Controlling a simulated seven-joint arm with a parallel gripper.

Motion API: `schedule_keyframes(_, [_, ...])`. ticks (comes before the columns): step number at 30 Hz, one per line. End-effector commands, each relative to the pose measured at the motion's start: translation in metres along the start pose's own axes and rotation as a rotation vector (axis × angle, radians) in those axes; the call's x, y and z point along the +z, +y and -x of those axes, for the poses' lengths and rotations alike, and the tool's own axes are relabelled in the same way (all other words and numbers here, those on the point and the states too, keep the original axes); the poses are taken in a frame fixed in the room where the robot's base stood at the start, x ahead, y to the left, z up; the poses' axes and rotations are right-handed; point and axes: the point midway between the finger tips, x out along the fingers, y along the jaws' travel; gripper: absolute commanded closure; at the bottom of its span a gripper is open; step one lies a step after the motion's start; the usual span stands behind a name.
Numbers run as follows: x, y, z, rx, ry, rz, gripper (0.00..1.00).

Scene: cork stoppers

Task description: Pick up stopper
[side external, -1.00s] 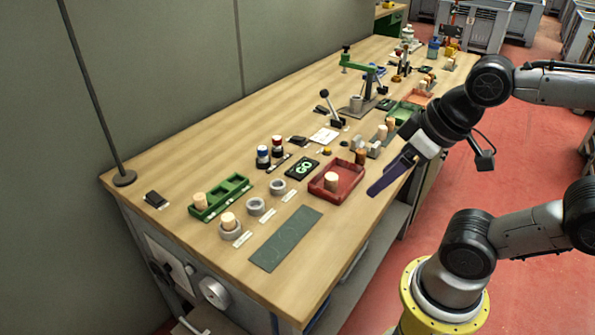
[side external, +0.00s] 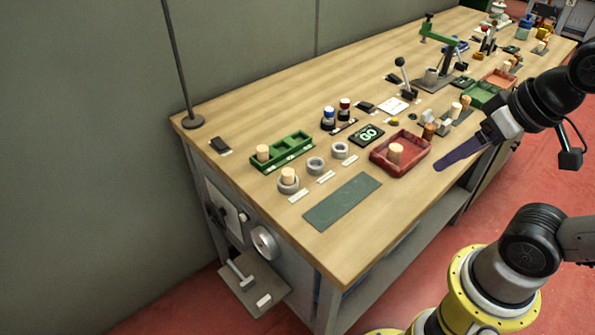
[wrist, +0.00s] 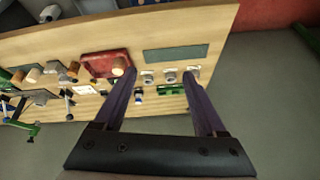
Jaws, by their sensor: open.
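Pale cork stoppers stand in several places. One stopper (side external: 395,154) is upright in the red tray (side external: 376,163), one (side external: 263,152) is in the green tray (side external: 292,153), and one (side external: 288,175) sits in a grey ring (side external: 287,188). My gripper (side external: 440,166) has purple fingers and hangs by the table's front edge, just right of the red tray. In the wrist view my gripper (wrist: 160,73) is open, with nothing held between its fingers. There the red-tray stopper (wrist: 118,65) shows beside the left fingertip, and the tray (wrist: 92,57) is partly beyond it.
A flat dark green mat (side external: 343,201) lies in front. A black GO plate (side external: 367,136), a lever (side external: 402,78) and a green press (side external: 440,38) stand farther back. The table's left rear is mostly clear.

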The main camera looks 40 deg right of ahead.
Motion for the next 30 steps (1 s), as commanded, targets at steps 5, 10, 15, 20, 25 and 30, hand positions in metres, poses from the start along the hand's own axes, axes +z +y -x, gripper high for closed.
schedule_keyframes(5, [-0.034, -0.008, 0.024, -0.007, 0.012, -0.394, 0.27])
schedule_keyframes(10, [-0.085, -0.024, 0.035, 0.009, -0.035, -0.776, 0.27])
schedule_keyframes(15, [-0.144, -0.049, 0.024, 0.069, -0.107, -1.137, 0.27])
schedule_keyframes(20, [-0.192, -0.078, -0.007, 0.156, -0.165, -1.394, 0.27])
schedule_keyframes(25, [-0.227, -0.112, -0.06, 0.266, -0.212, -1.553, 0.27])
schedule_keyframes(30, [-0.238, -0.14, -0.117, 0.351, -0.255, -1.547, 0.27])
